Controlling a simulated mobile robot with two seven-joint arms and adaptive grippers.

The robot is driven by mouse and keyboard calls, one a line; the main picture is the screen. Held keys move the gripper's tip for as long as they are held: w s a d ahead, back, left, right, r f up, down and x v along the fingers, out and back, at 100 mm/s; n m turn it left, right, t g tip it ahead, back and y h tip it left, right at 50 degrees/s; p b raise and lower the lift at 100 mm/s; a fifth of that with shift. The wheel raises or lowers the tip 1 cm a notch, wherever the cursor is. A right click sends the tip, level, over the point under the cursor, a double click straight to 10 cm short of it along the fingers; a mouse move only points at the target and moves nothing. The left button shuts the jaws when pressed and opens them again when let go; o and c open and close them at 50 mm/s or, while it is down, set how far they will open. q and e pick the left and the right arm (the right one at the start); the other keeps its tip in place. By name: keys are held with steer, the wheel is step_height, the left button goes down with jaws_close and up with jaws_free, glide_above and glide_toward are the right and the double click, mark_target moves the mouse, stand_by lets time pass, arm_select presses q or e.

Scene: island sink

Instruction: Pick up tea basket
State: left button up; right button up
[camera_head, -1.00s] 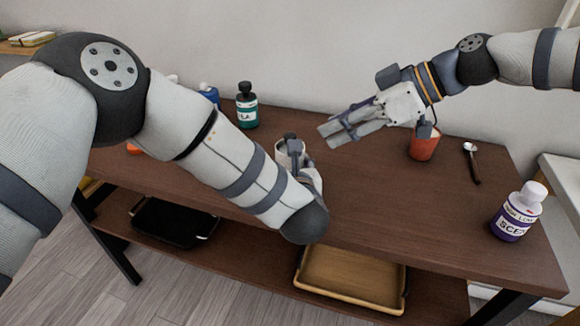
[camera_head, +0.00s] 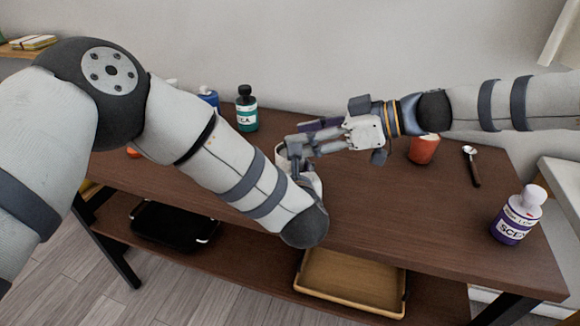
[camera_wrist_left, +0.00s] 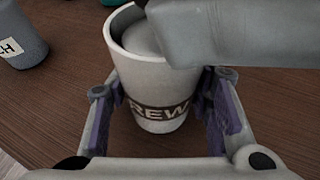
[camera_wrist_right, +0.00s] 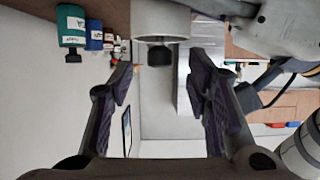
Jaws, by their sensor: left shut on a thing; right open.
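A pale cup with dark lettering (camera_wrist_left: 155,85) stands on the brown table (camera_head: 400,205). My left gripper (camera_wrist_left: 158,100) is shut on its sides; in the head view my left forearm partly hides it. The tea basket appears as a pale rounded top (camera_wrist_left: 143,38) inside the cup's rim. Its dark knob (camera_wrist_right: 157,55) shows in the right wrist view, between the spread fingers of my right gripper (camera_wrist_right: 160,75). In the head view my right gripper (camera_head: 291,150) is at the cup's mouth, open, and hides the knob. I cannot tell whether the fingers touch it.
A teal bottle (camera_head: 246,110) and a blue bottle (camera_head: 208,97) stand at the back. A red-orange cup (camera_head: 423,150), a spoon (camera_head: 471,165) and a purple bottle (camera_head: 517,215) are on the right. Clear tabletop lies between the held cup and the purple bottle.

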arm_select(q)
steer(key=shift+a, duration=0.1)
arm_select(e)
steer(key=shift+x, duration=0.8)
jaws_close()
steer(key=shift+r, duration=0.15)
step_height(320, 180, up, 18)
stand_by(0.4)
arm_select(q)
steer(key=o, duration=1.3)
